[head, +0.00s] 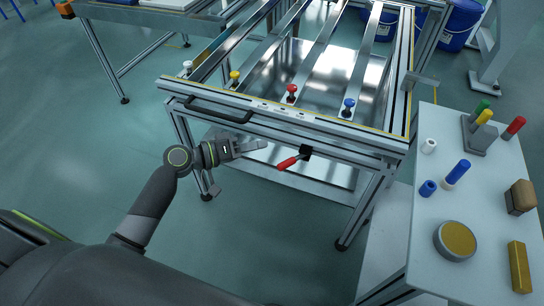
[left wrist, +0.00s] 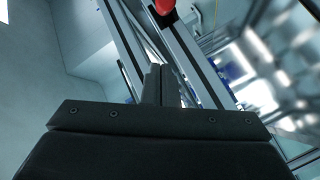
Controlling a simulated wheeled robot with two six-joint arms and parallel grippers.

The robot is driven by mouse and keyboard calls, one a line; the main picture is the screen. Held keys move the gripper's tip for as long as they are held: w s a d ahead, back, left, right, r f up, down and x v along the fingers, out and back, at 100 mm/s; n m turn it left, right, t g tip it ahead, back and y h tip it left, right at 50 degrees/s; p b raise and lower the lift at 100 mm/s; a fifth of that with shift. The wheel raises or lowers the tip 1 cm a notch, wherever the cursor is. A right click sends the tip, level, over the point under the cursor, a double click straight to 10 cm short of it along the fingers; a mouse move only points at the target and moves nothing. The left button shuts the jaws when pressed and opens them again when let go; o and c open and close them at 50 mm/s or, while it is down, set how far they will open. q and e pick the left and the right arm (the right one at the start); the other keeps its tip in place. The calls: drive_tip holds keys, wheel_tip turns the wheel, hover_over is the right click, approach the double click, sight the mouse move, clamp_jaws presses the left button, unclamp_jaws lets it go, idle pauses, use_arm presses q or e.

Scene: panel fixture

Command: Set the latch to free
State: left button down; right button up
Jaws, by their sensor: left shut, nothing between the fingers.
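The latch appears to be the red-handled lever (head: 288,163) on a black mount (head: 305,151) on the front of the panel fixture (head: 330,127). Its red handle slants down and left from the mount. My left gripper (head: 262,144) is shut and empty, just left of the red handle, with a gap between them in the head view. In the left wrist view my shut fingers (left wrist: 160,72) point towards the frame bars, and a red end (left wrist: 165,7) shows at the top edge. No latch marking is readable. My right gripper is not in view.
A black bar handle (head: 215,112) runs along the fixture front above my left gripper. White, yellow, red and blue knobs (head: 348,104) stand on the fixture. A side table (head: 490,205) at the right holds pegs and blocks. Open floor lies below the fixture's left.

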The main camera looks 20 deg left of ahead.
sight(289, 162)
use_arm(q)
drive_tip(key=d+f, duration=0.1)
drive_tip(key=d, duration=0.2)
drive_tip(key=d+f, duration=0.1)
drive_tip(key=shift+s+d+f, duration=0.15)
drive_tip(key=shift+d+f, duration=0.1)
drive_tip(key=shift+f, duration=0.1)
